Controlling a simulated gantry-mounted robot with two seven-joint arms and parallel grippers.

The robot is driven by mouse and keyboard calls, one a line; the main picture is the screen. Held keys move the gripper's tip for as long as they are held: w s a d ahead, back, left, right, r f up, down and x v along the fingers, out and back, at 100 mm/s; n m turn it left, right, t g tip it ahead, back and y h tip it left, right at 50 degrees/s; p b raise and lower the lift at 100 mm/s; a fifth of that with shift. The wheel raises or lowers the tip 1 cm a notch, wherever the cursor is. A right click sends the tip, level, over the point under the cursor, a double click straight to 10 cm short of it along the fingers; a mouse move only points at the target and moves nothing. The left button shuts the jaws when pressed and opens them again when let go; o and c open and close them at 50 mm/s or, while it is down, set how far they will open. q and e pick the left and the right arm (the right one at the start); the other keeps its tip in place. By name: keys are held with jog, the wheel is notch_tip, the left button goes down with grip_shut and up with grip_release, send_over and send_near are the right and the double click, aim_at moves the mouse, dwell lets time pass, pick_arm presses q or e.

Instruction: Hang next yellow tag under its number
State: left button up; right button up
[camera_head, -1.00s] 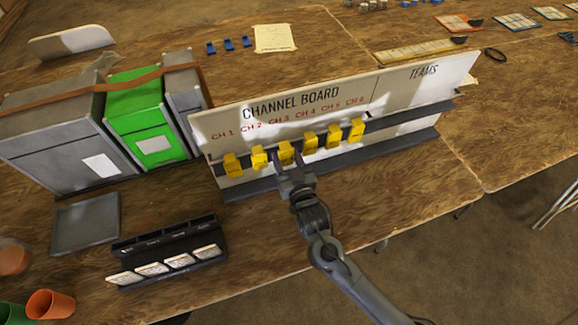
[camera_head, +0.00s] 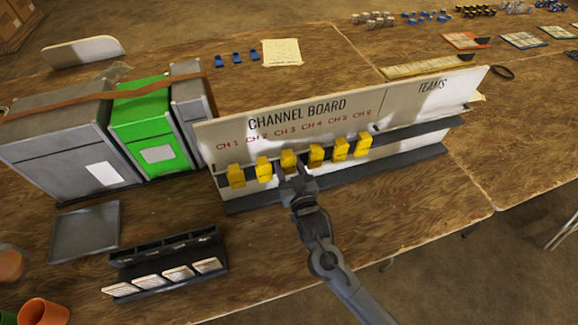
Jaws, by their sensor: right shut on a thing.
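The white channel board (camera_head: 220,138) stands upright on the table with red labels CH 1 to CH 6 above a dark rail. Several yellow tags are in a row along the rail, among them one under CH 1 (camera_head: 236,177), one under CH 2 (camera_head: 263,170) and one under CH 4 (camera_head: 316,154). My right gripper (camera_head: 292,172) is at the board's front, shut on the yellow tag (camera_head: 288,158) under CH 3. This tag is level with its neighbours; whether it touches the rail is hidden. My left gripper is out of view.
A black rack (camera_head: 165,250) with several white cards stands in front of the board, at lower left. Grey and green cases (camera_head: 140,125) stand close to the board's left end. Orange cups (camera_head: 43,312) are at the bottom left. Bare table lies right of my right arm.

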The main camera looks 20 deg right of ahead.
jog(key=o, duration=1)
jog(key=shift+o, duration=0.2)
jog(key=shift+s, duration=0.15)
